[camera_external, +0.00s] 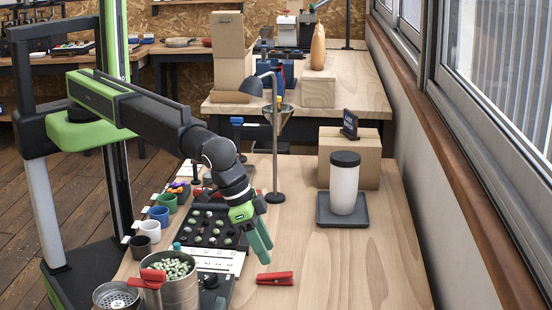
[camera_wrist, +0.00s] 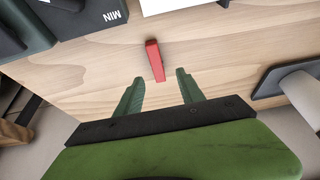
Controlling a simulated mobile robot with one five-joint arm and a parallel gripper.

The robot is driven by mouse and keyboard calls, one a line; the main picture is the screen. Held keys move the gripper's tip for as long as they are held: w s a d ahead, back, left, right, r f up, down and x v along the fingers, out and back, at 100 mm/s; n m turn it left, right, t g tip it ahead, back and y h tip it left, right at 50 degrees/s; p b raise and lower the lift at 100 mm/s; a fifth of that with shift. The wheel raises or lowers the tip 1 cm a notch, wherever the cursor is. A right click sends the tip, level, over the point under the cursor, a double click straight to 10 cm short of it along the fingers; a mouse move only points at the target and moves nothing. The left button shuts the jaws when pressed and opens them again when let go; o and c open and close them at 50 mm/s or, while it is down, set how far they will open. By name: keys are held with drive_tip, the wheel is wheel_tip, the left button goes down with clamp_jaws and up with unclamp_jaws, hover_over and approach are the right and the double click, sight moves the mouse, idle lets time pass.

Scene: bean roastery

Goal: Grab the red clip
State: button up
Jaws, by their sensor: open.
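A red clip (camera_external: 275,278) lies flat on the light wooden table, near its front, in the external view. In the wrist view the red clip (camera_wrist: 155,60) lies beyond the fingertips, about midway between them. My gripper (camera_external: 262,252) points down above the table, just behind and to the left of the clip in the external view. In the wrist view my gripper (camera_wrist: 158,88) has its two green fingers apart with nothing between them. The clip is apart from both fingers.
A sample tray (camera_external: 208,228) and a white card (camera_external: 222,262) lie left of the gripper. A metal can of green beans (camera_external: 172,280) stands front left. A white canister (camera_external: 344,185) stands on a dark scale (camera_external: 342,215) at the right. The table's right front is clear.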

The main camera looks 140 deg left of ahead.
sight(276, 275)
drive_tip(key=shift+b+x, duration=0.3)
drive_tip(key=shift+x, duration=0.75)
drive_tip(key=b+x, duration=0.4)
drive_tip(key=x, duration=0.1)
drive_tip(key=shift+w+d+f+b, duration=0.2)
drive_tip(key=shift+b, duration=0.2)
drive_tip(key=shift+r, duration=0.2)
clamp_jaws()
